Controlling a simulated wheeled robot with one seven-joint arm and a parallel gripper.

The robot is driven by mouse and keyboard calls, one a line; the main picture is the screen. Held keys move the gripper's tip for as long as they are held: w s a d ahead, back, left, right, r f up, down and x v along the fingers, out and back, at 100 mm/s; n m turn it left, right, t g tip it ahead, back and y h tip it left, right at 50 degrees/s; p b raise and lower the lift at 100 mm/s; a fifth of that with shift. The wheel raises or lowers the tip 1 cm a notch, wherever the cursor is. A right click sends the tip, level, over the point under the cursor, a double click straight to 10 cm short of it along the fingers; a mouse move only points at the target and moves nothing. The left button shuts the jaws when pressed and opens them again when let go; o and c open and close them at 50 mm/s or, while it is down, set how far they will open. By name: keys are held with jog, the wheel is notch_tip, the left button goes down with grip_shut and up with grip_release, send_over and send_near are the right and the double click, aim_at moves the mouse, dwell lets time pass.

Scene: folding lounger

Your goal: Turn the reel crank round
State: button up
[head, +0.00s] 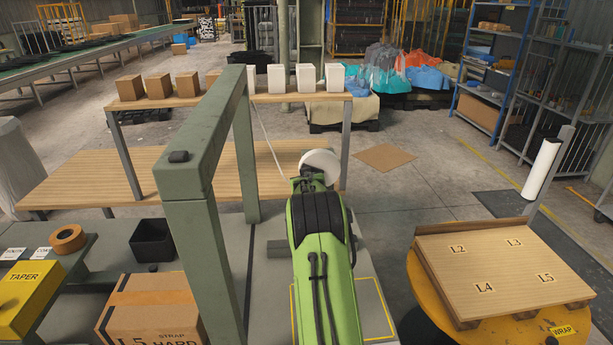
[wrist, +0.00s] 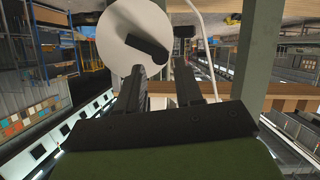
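The reel (head: 321,160) is a white disc in the middle of the head view, just beyond the end of my green arm. In the wrist view the reel (wrist: 112,40) fills the upper middle. The black crank (wrist: 147,47) lies across its face, slanting from the disc's middle down to the right. My gripper (wrist: 162,72) has its two dark fingers apart, with a visible gap between them. The left finger overlaps the disc's lower edge and the crank's outer end shows just above the gap. I cannot tell whether they touch. The head view hides most of the gripper (head: 311,182).
A green steel frame (head: 202,135) stands close left of my arm. A wooden bench (head: 100,180) lies beyond, under a shelf with brown and white boxes. A strapping carton (head: 150,308) sits front left; a pallet (head: 490,270) on a yellow turntable stands right. A thin white strap (head: 266,143) runs near the reel.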

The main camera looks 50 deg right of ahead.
jog(key=x, duration=0.3)
jog(key=shift+w+d+f, duration=0.1)
grip_shut()
